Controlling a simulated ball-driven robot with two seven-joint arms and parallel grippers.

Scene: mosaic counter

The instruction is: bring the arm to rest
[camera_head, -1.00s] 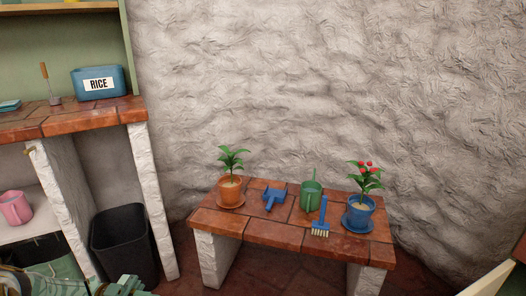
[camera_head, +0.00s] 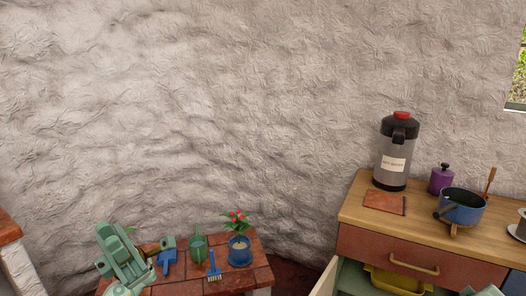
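My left arm rises in green at the lower left of the head view, in front of the low tiled bench. The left gripper (camera_head: 160,246) is at its right side, above or in front of the bench. Its fingers are too small and overlapped to tell whether they are open or shut. A blue tool (camera_head: 166,260) shows just below it; I cannot tell whether they touch. Leaves of a potted plant (camera_head: 130,230) peek out behind the arm, and its pot is hidden. My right gripper is not clearly in view; only pale green parts show at the bottom edge.
The bench (camera_head: 228,284) also bears a green watering can (camera_head: 198,250), a blue brush (camera_head: 214,266) and a blue pot with red flowers (camera_head: 240,252). At right, a wooden counter (camera_head: 345,210) holds a dispenser (camera_head: 392,160), a purple jar (camera_head: 440,181) and a blue pot (camera_head: 462,209).

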